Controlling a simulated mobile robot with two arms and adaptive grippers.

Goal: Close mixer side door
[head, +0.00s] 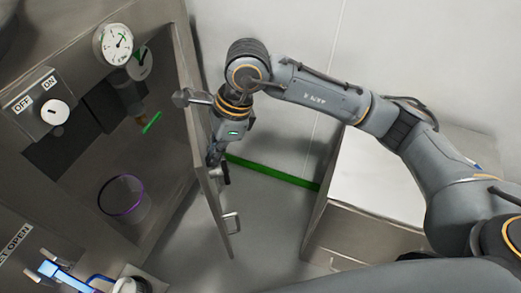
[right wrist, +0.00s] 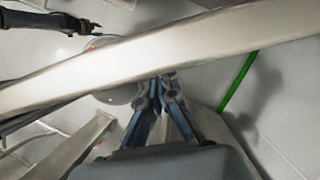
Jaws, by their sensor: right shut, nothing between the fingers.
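The mixer side door (head: 187,72) stands open and is seen nearly edge-on in the head view, to the right of the mixer's chamber. A metal handle (head: 232,222) sits near its lower end. My right gripper (head: 216,160) points down close beside the door's right side; I cannot tell whether it touches. In the right wrist view its fingers (right wrist: 159,84) are together and empty, with a broad pale metal edge (right wrist: 150,60), likely the door's, crossing just past the tips.
The mixer cabinet carries a round gauge (head: 113,44) and an OFF/ON switch (head: 54,112). A purple-rimmed vessel (head: 123,196) is inside. A pale-topped cabinet (head: 372,190) stands right, under my right arm.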

